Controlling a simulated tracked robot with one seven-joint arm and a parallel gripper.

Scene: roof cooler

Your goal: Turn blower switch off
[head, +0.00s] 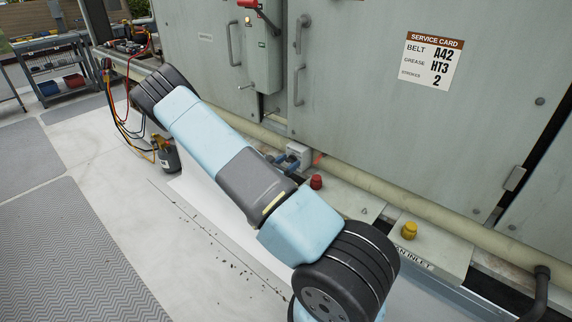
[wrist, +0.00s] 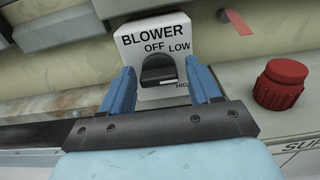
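The blower switch box (wrist: 182,26) is white, with the words BLOWER, OFF, LOW and a partly hidden HIGH. My gripper (wrist: 160,64) is open, with one blue finger on each side of the knob and visible gaps between. In the head view the box (head: 299,151) is low on the cabinet, with my gripper (head: 286,160) at its left; the knob is hidden there.
A red cap (wrist: 281,84) stands close to the right of my gripper. A yellow cap (head: 409,230) is on the ledge farther right. A pale pipe (head: 450,232) runs along the cabinet base. A service card (head: 432,61) is on the cabinet door. A cart (head: 58,70) stands far left.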

